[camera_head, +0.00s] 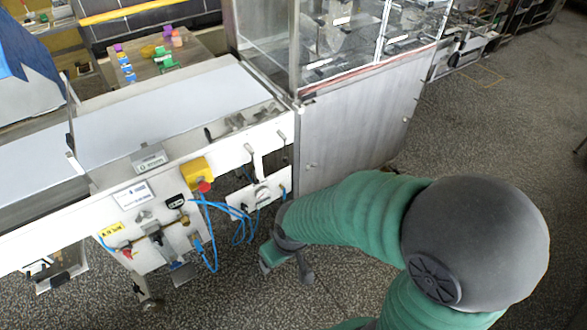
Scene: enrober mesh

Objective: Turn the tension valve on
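The white conveyor machine (190,152) carries a front control panel (165,257). On the panel are a black valve or regulator (157,237), a small red-handled part (126,252) and a brass-coloured fitting (184,220). A smaller plate (262,194) to the right holds a round white dial and blue hoses. I cannot tell which part is the tension valve. My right gripper (286,268) hangs over the floor below and right of that plate, apart from the panel. Its fingers are spread with nothing visible between them. My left gripper is not in view.
A yellow box with a red button (197,175) sticks out above the panel. Loose blue hoses (240,225) hang between the panel and my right gripper. A metal cabinet with clear windows (350,130) stands right of the conveyor. The floor (480,130) at right is clear.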

